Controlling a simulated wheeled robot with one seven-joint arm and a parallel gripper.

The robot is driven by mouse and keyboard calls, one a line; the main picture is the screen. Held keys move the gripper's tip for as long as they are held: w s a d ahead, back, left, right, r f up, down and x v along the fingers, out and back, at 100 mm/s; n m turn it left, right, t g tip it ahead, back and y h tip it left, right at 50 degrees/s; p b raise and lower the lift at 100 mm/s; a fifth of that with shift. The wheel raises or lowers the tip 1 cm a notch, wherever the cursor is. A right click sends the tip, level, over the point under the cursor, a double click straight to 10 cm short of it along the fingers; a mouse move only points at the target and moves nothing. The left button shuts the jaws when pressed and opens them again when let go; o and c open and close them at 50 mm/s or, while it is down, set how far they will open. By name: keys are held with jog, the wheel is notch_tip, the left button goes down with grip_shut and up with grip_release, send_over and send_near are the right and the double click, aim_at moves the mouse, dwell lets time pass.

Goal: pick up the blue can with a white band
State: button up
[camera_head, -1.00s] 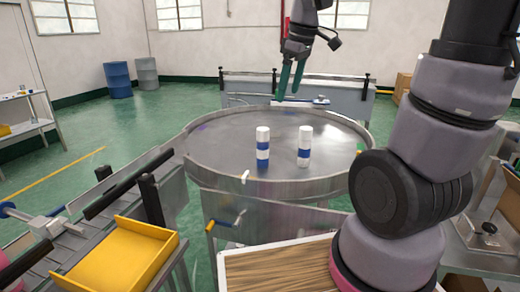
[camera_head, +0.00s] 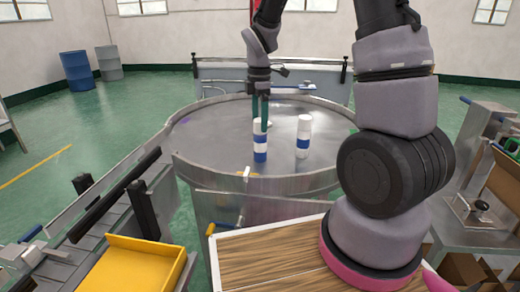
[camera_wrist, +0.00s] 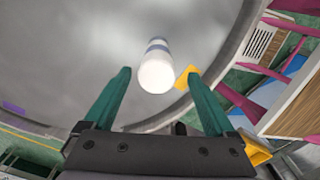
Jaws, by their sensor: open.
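The blue can with a white band (camera_head: 260,147) stands upright on the round metal table and has a white top. A second can, white with a blue band (camera_head: 303,137), stands upright to its right. My gripper (camera_head: 261,106) points down with its green fingers just above or behind the blue can's top in the head view; the exact depth is hard to tell. In the wrist view my gripper (camera_wrist: 161,84) is open and empty. One can (camera_wrist: 157,68), white-topped with blue and white bands, shows between and beyond the fingertips, with no visible contact.
The round table (camera_head: 205,150) has a raised rim and much bare surface around the cans. A yellow tray (camera_head: 135,262) and a rail conveyor (camera_head: 110,210) are at the front left. A metal bench (camera_head: 470,205) stands at the right.

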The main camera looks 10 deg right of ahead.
aim_at(260, 139)
jog(key=f, duration=0.4)
jog(key=shift+w+d+f, duration=0.15)
jog(key=shift+w+f, duration=0.1)
jog(key=shift+f, duration=0.1)
grip_shut()
